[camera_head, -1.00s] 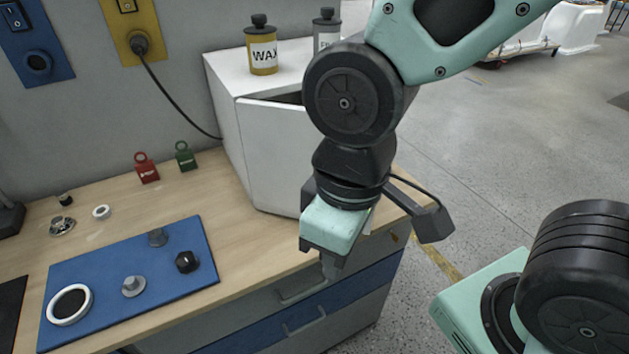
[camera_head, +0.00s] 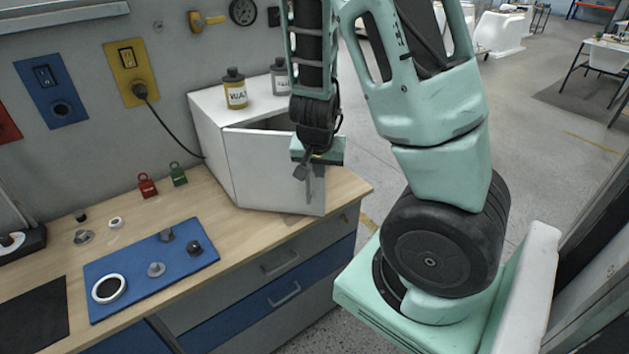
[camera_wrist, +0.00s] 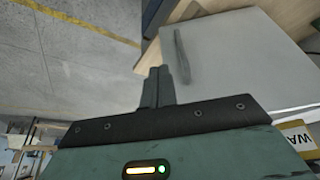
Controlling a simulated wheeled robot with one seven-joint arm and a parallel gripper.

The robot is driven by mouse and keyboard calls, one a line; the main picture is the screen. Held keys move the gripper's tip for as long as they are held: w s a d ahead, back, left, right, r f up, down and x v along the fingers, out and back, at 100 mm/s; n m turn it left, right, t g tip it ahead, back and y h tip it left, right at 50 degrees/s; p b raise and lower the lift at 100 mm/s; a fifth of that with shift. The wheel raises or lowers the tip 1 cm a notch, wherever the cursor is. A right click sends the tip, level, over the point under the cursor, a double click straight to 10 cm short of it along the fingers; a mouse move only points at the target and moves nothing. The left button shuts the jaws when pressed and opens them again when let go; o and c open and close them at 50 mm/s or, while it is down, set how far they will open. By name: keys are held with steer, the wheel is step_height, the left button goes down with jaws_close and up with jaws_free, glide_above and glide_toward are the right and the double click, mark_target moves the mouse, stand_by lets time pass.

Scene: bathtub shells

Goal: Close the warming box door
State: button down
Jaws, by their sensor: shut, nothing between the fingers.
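The white warming box (camera_head: 208,130) stands on the workbench in the head view. Its door (camera_head: 265,170) is ajar, with a dark gap along the top and the free edge standing out to the right. My gripper (camera_head: 316,190) is shut and empty, pointing down near the door's free edge. In the wrist view the door (camera_wrist: 225,60) is a grey panel with a dark bar handle (camera_wrist: 181,55). My closed fingers (camera_wrist: 160,78) overlap the door's edge there, left of the handle. I cannot tell whether they touch the door.
A WAX bottle (camera_head: 236,92) and a grey bottle (camera_head: 280,76) stand on the box. A blue mat (camera_head: 130,280) with small parts lies on the bench at left. Open floor lies to the right.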

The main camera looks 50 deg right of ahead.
mark_target(323, 183)
steer(key=w+d+f+b, duration=0.1)
steer(key=f, duration=0.1)
steer(key=w+d+f+b, duration=0.1)
steer(key=d+f, duration=0.1)
steer(key=f, duration=0.1)
steer(key=w+d+f, duration=0.1)
steer(key=d+f, duration=0.1)
steer(key=f, duration=0.1)
steer(key=shift+w+d+f+b, duration=0.1)
steer(key=shift+w+d+b, duration=0.05)
steer(key=shift+b, duration=0.25)
steer(key=shift+w+d+f, duration=0.1)
steer(key=shift+w+d, duration=0.2)
steer(key=shift+d, duration=0.15)
steer(key=shift+w+d+f, duration=0.1)
steer(key=shift+w+d, duration=0.1)
steer(key=shift+d, duration=0.25)
steer(key=w+d+n+t+y+b, duration=0.2)
steer(key=w+d+n+b, duration=0.7)
steer(key=w+d, duration=0.4)
steer(key=w+b, duration=0.1)
steer(key=w, duration=0.2)
steer(key=shift+d+y, duration=0.25)
steer(key=shift+y, duration=0.15)
steer(key=shift+w+r, duration=0.15)
steer(key=shift+r, duration=0.1)
